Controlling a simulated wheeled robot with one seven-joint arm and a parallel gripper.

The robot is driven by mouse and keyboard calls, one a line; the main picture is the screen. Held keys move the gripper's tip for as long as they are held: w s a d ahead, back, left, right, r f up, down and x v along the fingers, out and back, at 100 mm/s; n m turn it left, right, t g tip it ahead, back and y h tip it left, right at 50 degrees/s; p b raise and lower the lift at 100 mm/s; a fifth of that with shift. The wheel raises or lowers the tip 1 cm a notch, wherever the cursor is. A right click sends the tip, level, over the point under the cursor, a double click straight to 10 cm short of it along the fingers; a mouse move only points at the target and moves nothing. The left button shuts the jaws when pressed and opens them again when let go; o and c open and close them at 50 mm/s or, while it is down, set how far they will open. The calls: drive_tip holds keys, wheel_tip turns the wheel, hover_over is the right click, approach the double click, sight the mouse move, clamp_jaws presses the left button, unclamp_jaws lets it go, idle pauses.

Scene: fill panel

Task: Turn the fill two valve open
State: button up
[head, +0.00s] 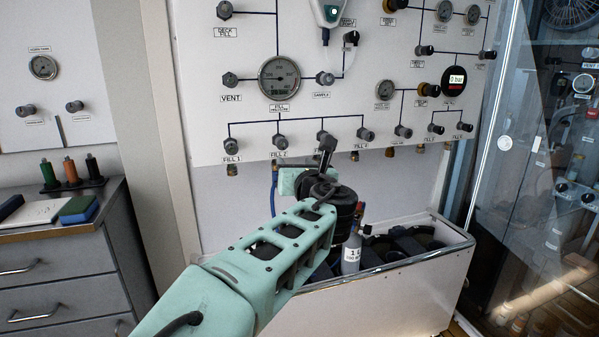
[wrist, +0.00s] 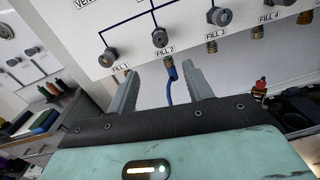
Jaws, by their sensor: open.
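The fill two valve (head: 280,142) is a dark grey knob above the "FILL 2" label on the white panel (head: 300,105). In the wrist view the fill two valve (wrist: 160,38) is above and between my fingers, with a blue hose (wrist: 171,82) hanging from the fitting below it. My gripper (head: 325,150) is in front of the panel's lower edge, to the right of and below the valve in the head view. In the wrist view my gripper (wrist: 163,82) has its two grey fingers spread apart with nothing held. The fingers appear apart from the valve.
The fill one valve (head: 231,146) is left of fill two; other fill valves continue to the right. A metal-edged bin (head: 420,285) with a grey cylinder (head: 352,253) stands below the panel. A drawer cabinet (head: 60,265) is at left, a glass door (head: 495,125) at right.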

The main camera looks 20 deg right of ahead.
drive_tip(key=shift+s+a, duration=0.1)
drive_tip(key=shift+s, duration=1.25)
